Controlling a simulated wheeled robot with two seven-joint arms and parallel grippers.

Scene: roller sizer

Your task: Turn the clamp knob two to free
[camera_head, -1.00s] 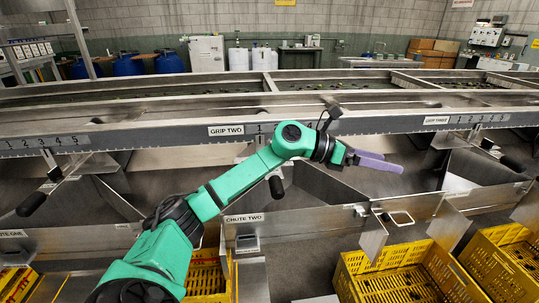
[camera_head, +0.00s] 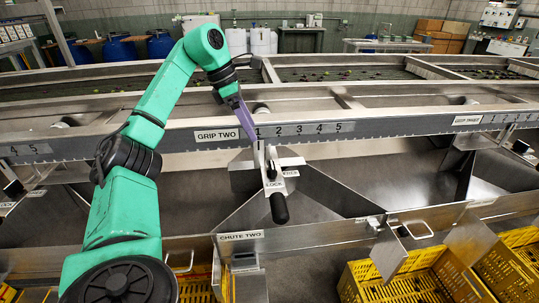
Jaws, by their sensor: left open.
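The grip two clamp assembly hangs below the rail by the GRIP TWO label (camera_head: 217,135). It has an upright metal bracket and a black handle (camera_head: 279,208) pointing down toward me. A LOCK label (camera_head: 275,184) and a second small label to its right, partly readable as FREE (camera_head: 290,173), sit on it. A small dark part between the bracket plates (camera_head: 271,170) looks like clamp knob two; its setting is too small to tell. My left gripper (camera_head: 247,128) has purple fingers pointing down, just above and left of the bracket. It is open and appears empty. My right gripper is out of view.
The numbered rail (camera_head: 370,129) runs across behind the clamp. The metal CHUTE TWO wall (camera_head: 330,233) and angled dividers stand below. Yellow crates (camera_head: 395,280) sit at the lower right. Open space lies right of the handle.

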